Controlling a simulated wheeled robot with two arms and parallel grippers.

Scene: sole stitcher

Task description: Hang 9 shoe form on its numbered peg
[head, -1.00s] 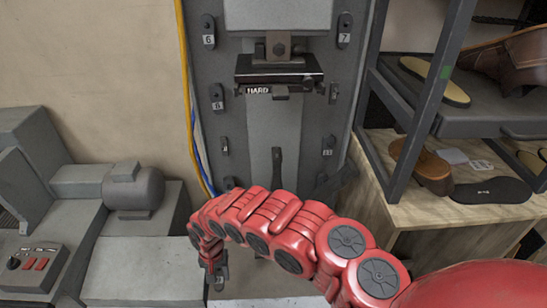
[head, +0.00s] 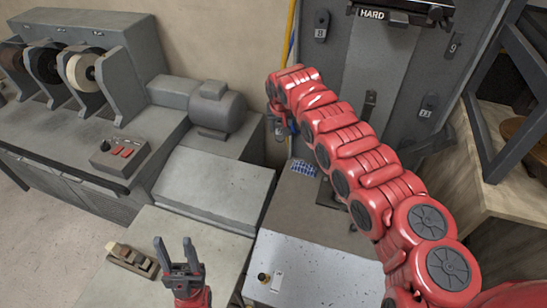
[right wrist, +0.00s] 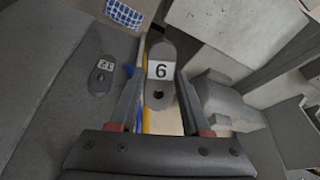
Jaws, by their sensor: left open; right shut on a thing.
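The dark grey shoe form (right wrist: 160,85) is between the fingers of my right gripper (right wrist: 163,112) in the right wrist view. Its white label looks like a 6 there, but the 12 plate beside it is upside down, so it reads as 9. In the head view my right gripper (head: 279,125) is left of the dark peg panel (head: 345,70), shut on the form, which is mostly hidden. The peg marked 9 (head: 453,46) is at the panel's upper right. My left gripper (head: 178,252) is open and empty at the lower middle left.
The peg marked 8 (head: 321,27) is at the panel's upper left, and the 11 peg (head: 427,107) is below the 9. The 12 plate (right wrist: 102,74) shows in the right wrist view. A shelf frame (head: 520,90) stands to the right. A grey bench machine (head: 215,105) is left.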

